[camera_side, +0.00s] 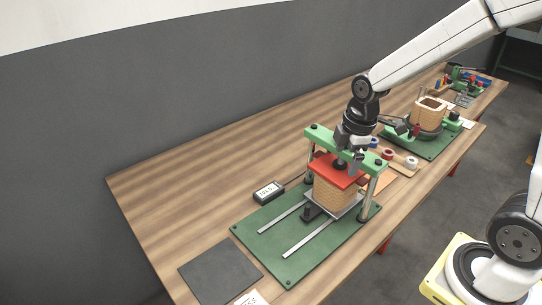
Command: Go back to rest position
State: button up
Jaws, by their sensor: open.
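My gripper (354,150) points down at the green crossbar of a press-like frame on the table, just above or beside the bar. It is open. Whether it touches the bar is not clear. The coil stands on a grey plate within the frame, over a green base (262,238) with two metal rails. The fingertips are small and partly hidden against the frame.
A small display box (268,192) sits left of the frame. A dark mat (220,271) lies at the front. Behind, colored tape rolls (388,154) and a second green station (427,144) with another coil (430,112) stand on the wooden table. The table's left side is clear.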

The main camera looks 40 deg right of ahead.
jog(key=s+a+f+m+t, duration=0.1)
jog(key=s+a+f+m, duration=0.2)
jog(key=m, duration=0.9)
jog(key=s+f, duration=0.1)
jog(key=s, duration=0.2)
jog(key=shift+a, duration=0.35)
